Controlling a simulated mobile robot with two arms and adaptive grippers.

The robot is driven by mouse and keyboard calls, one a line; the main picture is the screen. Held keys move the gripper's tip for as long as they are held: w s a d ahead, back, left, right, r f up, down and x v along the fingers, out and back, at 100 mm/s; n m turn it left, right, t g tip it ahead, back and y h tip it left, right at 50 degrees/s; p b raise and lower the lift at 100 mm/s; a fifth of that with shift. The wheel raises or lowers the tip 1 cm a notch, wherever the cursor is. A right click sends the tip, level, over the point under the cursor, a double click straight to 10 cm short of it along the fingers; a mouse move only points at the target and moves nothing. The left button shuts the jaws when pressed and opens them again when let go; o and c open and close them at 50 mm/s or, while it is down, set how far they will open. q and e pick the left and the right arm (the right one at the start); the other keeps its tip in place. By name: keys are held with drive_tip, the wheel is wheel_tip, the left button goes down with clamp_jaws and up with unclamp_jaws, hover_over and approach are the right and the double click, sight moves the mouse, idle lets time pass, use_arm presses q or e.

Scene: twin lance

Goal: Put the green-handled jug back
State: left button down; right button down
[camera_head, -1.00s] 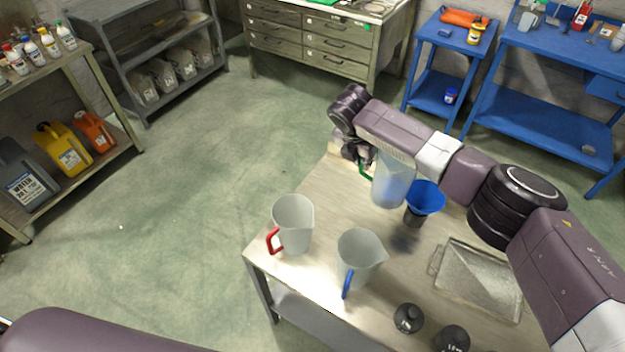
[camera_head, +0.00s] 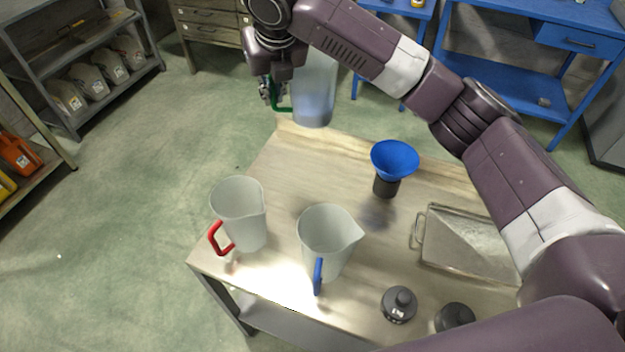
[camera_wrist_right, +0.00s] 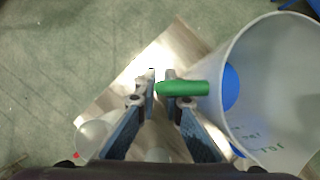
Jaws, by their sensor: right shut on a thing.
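The green-handled jug (camera_head: 314,92) is a translucent pale jug, held upright in the air near the table's far edge in the head view. My right gripper (camera_head: 274,92) is shut on its green handle (camera_head: 283,108). In the right wrist view the fingers (camera_wrist_right: 163,88) close on the green handle (camera_wrist_right: 190,88), with the jug's wide mouth (camera_wrist_right: 275,85) to the right. A red-handled jug (camera_head: 240,215) and a blue-handled jug (camera_head: 327,240) stand on the worktable (camera_head: 290,175). My left gripper is not in view.
A blue funnel (camera_head: 394,160) stands upright on a dark base. A metal tray (camera_head: 465,245) and two dark lidded items (camera_head: 398,304) (camera_head: 454,318) are on the table's right and front. Grey shelving (camera_head: 85,60) is at the left, with open green floor before it.

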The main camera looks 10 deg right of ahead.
wheel_tip(320, 180, down, 20)
drive_tip(key=shift+r+p, duration=0.15)
drive_tip(key=shift+p, duration=0.65)
drive_tip(key=shift+s, duration=0.1)
drive_tip(key=c, duration=2)
unclamp_jaws()
drive_tip(key=shift+c, duration=0.2)
drive_tip(key=shift+r, duration=0.25)
drive_tip(key=v, duration=1.1)
drive_tip(key=shift+s+d+r, duration=0.15)
drive_tip(key=shift+s+r, duration=0.05)
drive_tip(key=shift+r, duration=0.05)
